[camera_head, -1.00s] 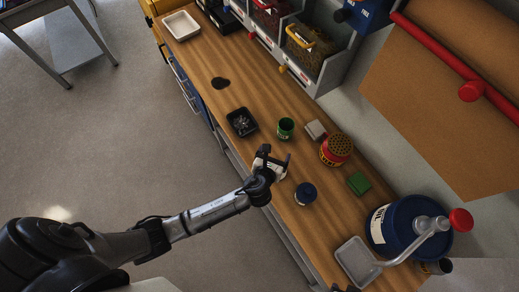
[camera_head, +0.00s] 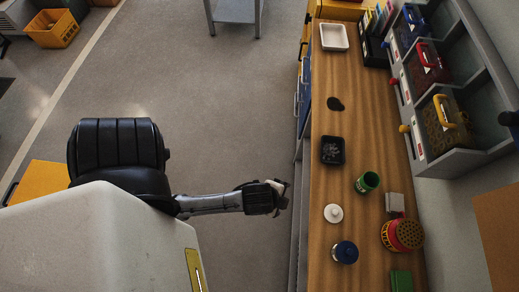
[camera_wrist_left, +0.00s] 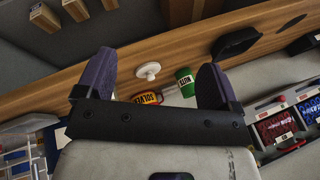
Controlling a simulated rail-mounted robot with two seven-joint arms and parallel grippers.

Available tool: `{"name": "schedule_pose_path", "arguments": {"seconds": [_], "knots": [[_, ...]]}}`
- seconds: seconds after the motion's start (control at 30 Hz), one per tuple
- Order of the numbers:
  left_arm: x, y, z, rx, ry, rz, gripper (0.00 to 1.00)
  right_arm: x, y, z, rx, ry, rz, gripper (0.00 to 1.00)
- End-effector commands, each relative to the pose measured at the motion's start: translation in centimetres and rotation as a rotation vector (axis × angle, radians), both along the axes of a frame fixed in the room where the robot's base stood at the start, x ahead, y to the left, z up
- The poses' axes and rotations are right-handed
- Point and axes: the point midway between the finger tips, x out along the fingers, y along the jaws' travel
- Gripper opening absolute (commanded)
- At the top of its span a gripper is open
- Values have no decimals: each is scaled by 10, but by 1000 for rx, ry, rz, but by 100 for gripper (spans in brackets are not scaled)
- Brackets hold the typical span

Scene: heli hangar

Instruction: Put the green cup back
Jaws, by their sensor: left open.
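The green cup (camera_head: 367,182) stands on the wooden workbench (camera_head: 345,75), right of the black tray (camera_head: 332,150). In the left wrist view the cup (camera_wrist_left: 185,80) shows in the gap between the fingers, some way off and not touching them. My left gripper (camera_head: 281,193) is left of the bench's front edge in the head view, apart from the cup. Its two fingers (camera_wrist_left: 160,80) are spread and hold nothing. My right gripper is not in view.
A blue jar (camera_head: 345,252), a red and yellow tin (camera_head: 402,235), a grey box (camera_head: 394,202) and a green block (camera_head: 401,281) crowd the bench near the cup. Bins (camera_head: 440,125) line the wall side.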

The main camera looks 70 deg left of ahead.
Motion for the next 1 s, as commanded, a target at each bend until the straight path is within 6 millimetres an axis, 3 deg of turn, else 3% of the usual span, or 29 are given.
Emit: {"name": "schedule_pose_path", "arguments": {"seconds": [0.13, 0.33, 1.0], "knots": [[-38, 4, 14, -199, 67, 275, 87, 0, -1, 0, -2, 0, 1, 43], [-63, 5, 26, -324, 122, 475, 87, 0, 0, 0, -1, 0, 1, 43], [-68, 5, 29, -347, 132, 515, 87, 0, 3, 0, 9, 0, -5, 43]]}}
